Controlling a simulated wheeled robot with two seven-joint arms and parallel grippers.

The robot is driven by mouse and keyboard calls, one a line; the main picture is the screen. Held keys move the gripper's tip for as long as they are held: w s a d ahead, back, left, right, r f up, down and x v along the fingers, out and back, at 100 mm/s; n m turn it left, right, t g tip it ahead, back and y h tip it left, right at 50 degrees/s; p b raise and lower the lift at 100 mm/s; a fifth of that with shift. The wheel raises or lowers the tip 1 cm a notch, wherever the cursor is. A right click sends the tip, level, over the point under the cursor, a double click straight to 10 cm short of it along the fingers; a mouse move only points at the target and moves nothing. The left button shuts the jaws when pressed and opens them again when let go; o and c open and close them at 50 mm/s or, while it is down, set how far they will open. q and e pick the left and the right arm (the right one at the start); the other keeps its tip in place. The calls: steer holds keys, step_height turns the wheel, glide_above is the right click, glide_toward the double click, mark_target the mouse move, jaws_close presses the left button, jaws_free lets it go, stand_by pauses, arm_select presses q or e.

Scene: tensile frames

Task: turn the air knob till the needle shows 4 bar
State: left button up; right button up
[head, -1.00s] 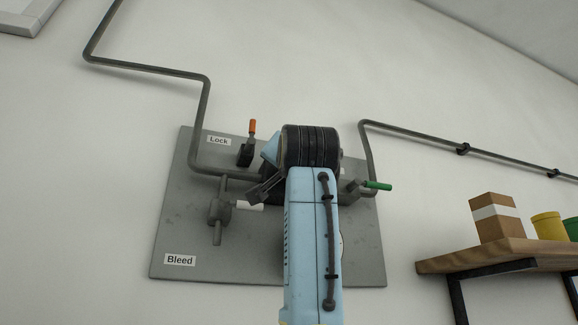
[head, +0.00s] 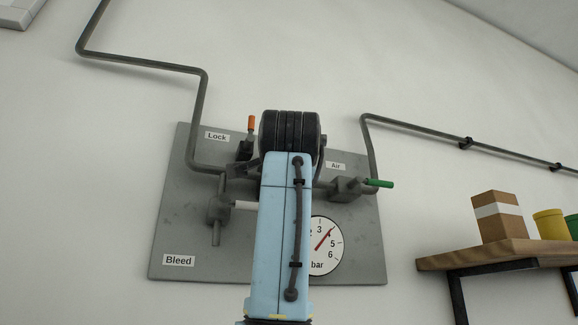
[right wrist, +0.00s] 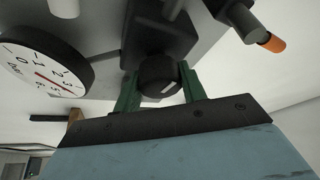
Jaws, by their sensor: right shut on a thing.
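In the head view my right arm hides the knob. The round white gauge (head: 324,259) is partly behind my arm there. Its red needle (head: 325,239) points between 3 and 5, about where the 4 is, and covers that number. The gauge (right wrist: 42,62) also shows at a slant in the right wrist view. My left gripper is in neither view.
The grey panel (head: 180,215) carries an orange-tipped lever (head: 251,124) by the Lock label, a green-handled lever (head: 378,183) by the Air label, and a white-handled valve (head: 243,205). A wooden shelf (head: 490,254) with a box (head: 500,217) is at right.

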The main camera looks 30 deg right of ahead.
steer(key=o, duration=1)
steer(key=b+v, duration=0.5)
steer(key=v, duration=0.8)
steer(key=shift+s+a, duration=0.15)
steer(key=shift+s, duration=0.1)
